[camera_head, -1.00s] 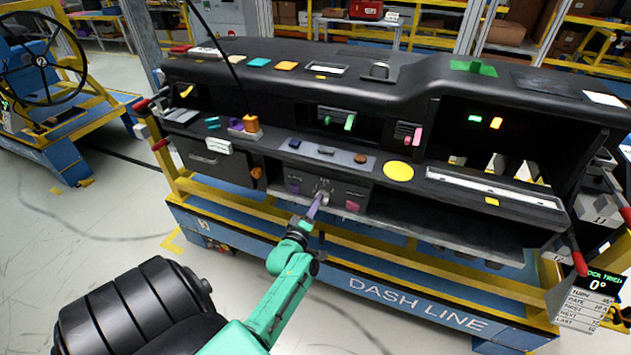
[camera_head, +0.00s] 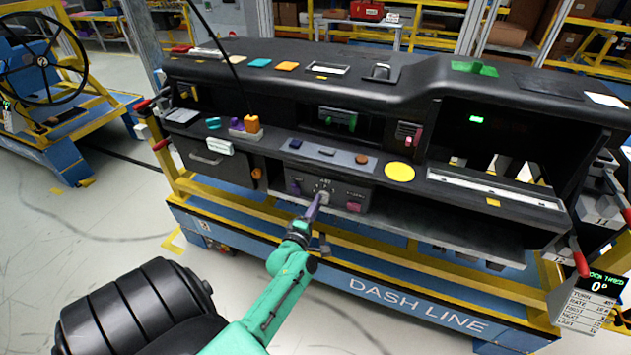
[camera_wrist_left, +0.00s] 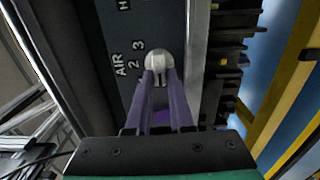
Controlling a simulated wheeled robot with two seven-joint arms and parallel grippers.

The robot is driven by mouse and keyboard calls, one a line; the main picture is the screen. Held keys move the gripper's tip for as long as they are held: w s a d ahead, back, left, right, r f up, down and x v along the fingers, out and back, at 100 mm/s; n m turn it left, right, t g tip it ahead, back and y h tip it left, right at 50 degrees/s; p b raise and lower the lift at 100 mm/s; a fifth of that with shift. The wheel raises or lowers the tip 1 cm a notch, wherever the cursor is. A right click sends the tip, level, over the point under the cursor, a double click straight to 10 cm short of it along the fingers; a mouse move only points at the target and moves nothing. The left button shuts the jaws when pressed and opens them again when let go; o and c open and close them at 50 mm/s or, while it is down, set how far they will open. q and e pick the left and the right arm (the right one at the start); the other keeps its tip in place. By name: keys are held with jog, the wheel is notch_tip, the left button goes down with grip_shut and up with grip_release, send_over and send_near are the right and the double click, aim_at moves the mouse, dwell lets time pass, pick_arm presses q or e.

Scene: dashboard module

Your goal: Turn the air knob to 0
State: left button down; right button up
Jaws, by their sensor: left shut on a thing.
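The air knob (camera_wrist_left: 158,62) is a pale grey-white knob on a dark panel, beside the printed label AIR and the numbers 2 and 3 in the left wrist view. In the head view the knob (camera_head: 324,197) is small, on the dashboard's lower centre panel. My left gripper (camera_wrist_left: 159,80) has purple fingers shut on the knob, one on each side. In the head view my left gripper (camera_head: 315,205) reaches it from below. The knob's pointer and the 0 mark cannot be made out. My right gripper is not in view.
The black dashboard (camera_head: 225,75) rests on a blue and yellow stand (camera_head: 350,262). A pink piece (camera_head: 354,208) is right of the knob. A small green light (camera_head: 476,119) is lit in the right opening. A display (camera_head: 598,287) at far right reads 0°. Open floor lies in front.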

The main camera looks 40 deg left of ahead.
pick_arm(q)
jog(key=shift+w+d+r, duration=0.1)
jog(key=shift+w+r, duration=0.05)
jog(key=shift+r, duration=0.05)
jog(key=c, duration=0.8)
grip_release()
jog(key=shift+w+f, duration=0.15)
jog(key=b+v, duration=0.1)
jog(key=v, duration=1.3)
jog(key=shift+s+d+b, duration=0.2)
jog(key=shift+s+b, duration=0.1)
